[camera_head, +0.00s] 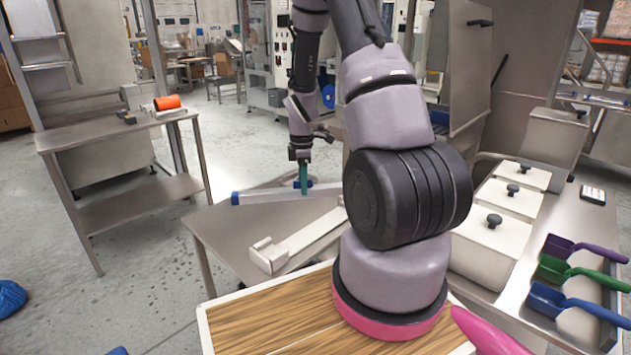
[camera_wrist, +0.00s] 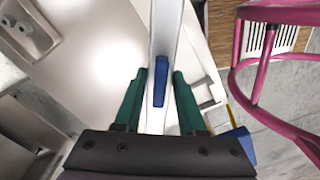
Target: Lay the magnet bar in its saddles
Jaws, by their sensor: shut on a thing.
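The magnet bar (camera_head: 265,196) is a long pale bar with a blue end at its left. It lies across or just above the grey table, behind the saddle piece. My gripper (camera_head: 303,184) has green fingers and is shut on the bar near its blue middle grip (camera_wrist: 160,80), which shows between the fingers in the wrist view (camera_wrist: 159,75). The saddle piece (camera_head: 305,236) is a long white rail with an upturned notched end at the near left. Its far end is hidden behind my arm. I cannot tell whether the bar touches the table.
The grey table (camera_head: 222,223) has bare room at its left. A bench with an orange item (camera_head: 167,102) stands at back left. White lidded bins (camera_head: 495,235) and coloured scoops (camera_head: 570,303) are at right. A pink frame (camera_wrist: 262,55) is at upper right in the wrist view.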

